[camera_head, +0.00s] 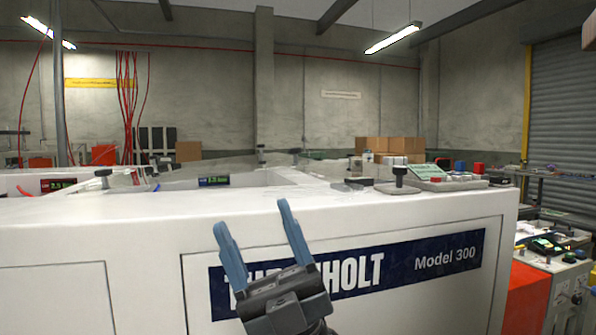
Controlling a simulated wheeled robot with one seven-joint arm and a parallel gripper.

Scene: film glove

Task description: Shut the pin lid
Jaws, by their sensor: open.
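A white machine (120,225) marked "Model 300" fills the middle of the head view. A recessed opening (230,180) shows in its top. Clear, see-through panels (335,183) show around the opening, but their edges are faint. I cannot tell for certain which part is the pin lid or how far it stands open. A dark knob (400,173) stands at the right of the top, and another knob (103,174) at the left.
Cardboard boxes (390,147) stand behind. A cluttered bench (550,245) and an orange panel (525,297) are at the right. The space above the machine's top looks free.

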